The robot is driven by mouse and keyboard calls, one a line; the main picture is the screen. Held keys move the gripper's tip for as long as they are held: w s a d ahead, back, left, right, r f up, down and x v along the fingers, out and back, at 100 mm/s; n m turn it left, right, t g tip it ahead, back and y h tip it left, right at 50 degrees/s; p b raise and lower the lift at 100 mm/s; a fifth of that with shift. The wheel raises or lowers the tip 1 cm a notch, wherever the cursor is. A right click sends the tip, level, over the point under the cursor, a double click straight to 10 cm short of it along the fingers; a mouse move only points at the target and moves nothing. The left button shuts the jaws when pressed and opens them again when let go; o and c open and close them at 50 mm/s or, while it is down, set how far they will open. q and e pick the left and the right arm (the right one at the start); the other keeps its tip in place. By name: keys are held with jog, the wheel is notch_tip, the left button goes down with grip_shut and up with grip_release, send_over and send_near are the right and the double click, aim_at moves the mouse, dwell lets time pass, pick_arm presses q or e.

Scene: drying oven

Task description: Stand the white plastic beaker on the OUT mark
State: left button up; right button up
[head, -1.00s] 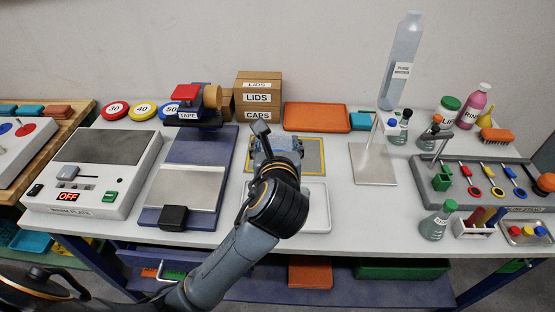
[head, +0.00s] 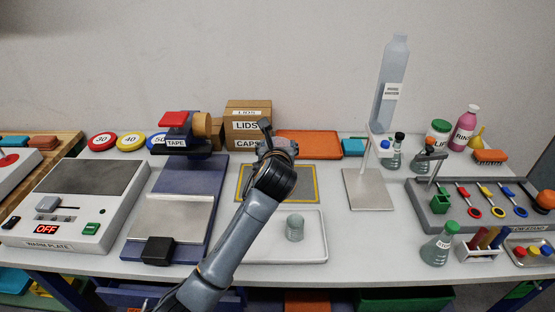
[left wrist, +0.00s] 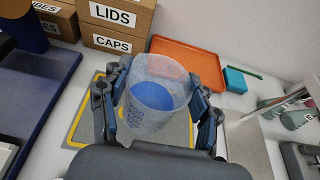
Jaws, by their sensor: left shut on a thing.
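The white plastic beaker (left wrist: 155,95) is translucent, with blue markings on its side. In the left wrist view it sits between the fingers of my left gripper (left wrist: 158,108), which is shut on it. A blue round patch shows inside or through it. Below is a grey mat with a yellow border (left wrist: 76,128); no OUT lettering is readable. In the head view my left gripper (head: 276,150) is over the mat's far edge (head: 316,184), and its wrist hides the beaker. I cannot tell whether the beaker touches the surface. My right gripper is not in view.
Boxes (head: 246,125) and an orange tray (head: 310,144) are behind. A stand plate (head: 366,190) is to the right, the tape device (head: 170,215) to the left.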

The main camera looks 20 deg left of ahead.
pick_arm(q)
jog(key=shift+w+a+f, duration=0.25)
jog(key=shift+w+f, duration=0.55)
jog(key=shift+f, duration=0.15)
jog(key=shift+w+f, duration=0.15)
jog(key=shift+f, duration=1.55)
jog(key=shift+f, duration=0.1)
jog(key=o, duration=1.7)
jog(key=shift+f, duration=0.1)
jog(key=shift+o, duration=0.2)
jog(key=shift+s+r, duration=0.25)
jog(key=shift+s, duration=0.05)
jog(key=v, duration=1.1)
jog(key=shift+s, duration=0.2)
